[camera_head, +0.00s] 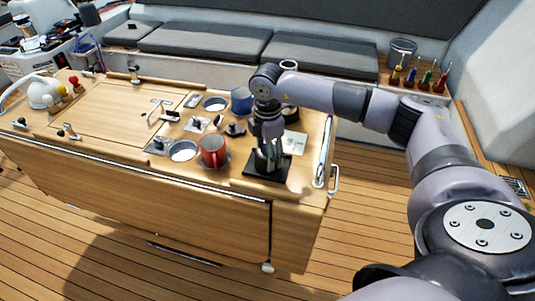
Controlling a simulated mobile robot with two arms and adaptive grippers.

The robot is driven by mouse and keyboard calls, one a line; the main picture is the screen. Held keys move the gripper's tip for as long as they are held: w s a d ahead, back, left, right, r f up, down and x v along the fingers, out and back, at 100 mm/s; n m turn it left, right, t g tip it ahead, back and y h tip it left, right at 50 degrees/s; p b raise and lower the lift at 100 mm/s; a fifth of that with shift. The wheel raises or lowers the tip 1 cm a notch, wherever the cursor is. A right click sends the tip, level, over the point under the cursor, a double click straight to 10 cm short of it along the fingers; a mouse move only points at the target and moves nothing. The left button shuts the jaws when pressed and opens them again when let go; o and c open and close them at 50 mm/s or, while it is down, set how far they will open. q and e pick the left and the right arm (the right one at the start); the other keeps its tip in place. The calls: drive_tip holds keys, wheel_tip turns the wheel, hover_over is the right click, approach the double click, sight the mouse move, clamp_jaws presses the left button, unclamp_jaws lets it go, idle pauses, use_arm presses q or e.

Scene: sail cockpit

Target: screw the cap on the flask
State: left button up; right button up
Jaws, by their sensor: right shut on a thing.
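My right gripper (268,154) points down over a black square plate (254,167) at the right end of the wooden table. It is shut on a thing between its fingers. That thing is too small and too covered by the fingers to tell whether it is the cap or the flask. I cannot make out the flask or the cap for certain anywhere else. My left gripper is out of view.
A red mug (213,151) stands just left of the plate, and a blue mug (241,101) stands behind it. The wooden table (100,105) also bears small dark fittings and round recesses. Screwdrivers (425,80) stand at the back right.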

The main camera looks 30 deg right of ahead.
wheel_tip(320, 180, up, 20)
drive_tip(key=b, duration=0.3)
idle(0.4)
drive_tip(key=s+a+f+m, duration=1.3)
drive_tip(key=s+f+m, duration=0.2)
drive_tip(key=f+m, duration=0.1)
drive_tip(key=shift+a+f+m, duration=0.2)
drive_tip(key=shift+f+m, duration=0.15)
drive_tip(key=shift+m, duration=0.15)
